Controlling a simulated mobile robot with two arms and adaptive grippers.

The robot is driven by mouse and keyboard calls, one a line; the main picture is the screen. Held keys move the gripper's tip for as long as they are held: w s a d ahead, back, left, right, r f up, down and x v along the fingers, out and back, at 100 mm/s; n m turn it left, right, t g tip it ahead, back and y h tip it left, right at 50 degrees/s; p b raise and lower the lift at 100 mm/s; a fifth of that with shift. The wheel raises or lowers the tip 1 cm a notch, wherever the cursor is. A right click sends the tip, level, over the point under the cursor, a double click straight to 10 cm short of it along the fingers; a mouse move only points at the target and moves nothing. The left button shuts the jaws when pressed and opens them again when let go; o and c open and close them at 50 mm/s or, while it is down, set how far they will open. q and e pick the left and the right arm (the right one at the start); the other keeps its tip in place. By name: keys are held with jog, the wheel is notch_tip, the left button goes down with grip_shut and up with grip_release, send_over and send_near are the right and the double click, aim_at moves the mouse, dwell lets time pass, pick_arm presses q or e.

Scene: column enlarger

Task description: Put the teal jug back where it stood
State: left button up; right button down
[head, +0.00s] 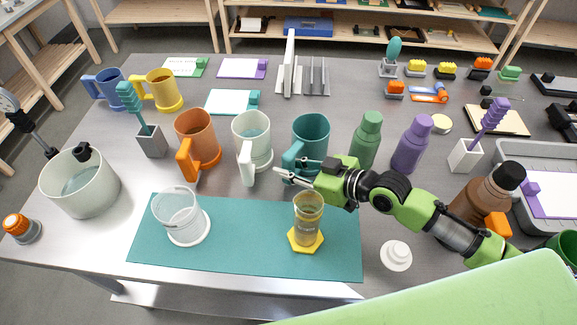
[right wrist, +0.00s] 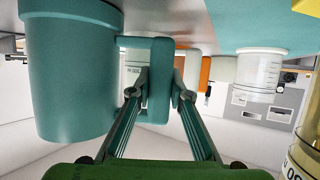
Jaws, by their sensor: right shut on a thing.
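The teal jug (head: 311,130) is upright at the right end of a row with an orange jug (head: 197,135) and a clear white-handled jug (head: 252,138). My right gripper (head: 284,174) is shut on the teal jug's handle, on the jug's near side. In the right wrist view, which is upside down, the teal jug (right wrist: 68,75) fills the left, and the fingertips (right wrist: 159,96) sit at its handle. I cannot tell whether its base touches the table. My left gripper is not in view.
Green (head: 367,138) and purple (head: 412,145) bottles stand close right of the teal jug. A teal mat (head: 255,240) in front bears a clear beaker (head: 178,213) and an amber-filled cylinder (head: 307,220). A brown bottle (head: 485,195) stands near my right arm.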

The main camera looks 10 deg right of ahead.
jog(key=shift+f, duration=0.1)
dwell(0.3)
jog(key=c, duration=1.8)
grip_release()
jog(key=shift+f, duration=0.1)
jog(key=shift+s, duration=0.1)
jog(key=shift+p+v, duration=1.25)
jog(key=shift+v, duration=2.75)
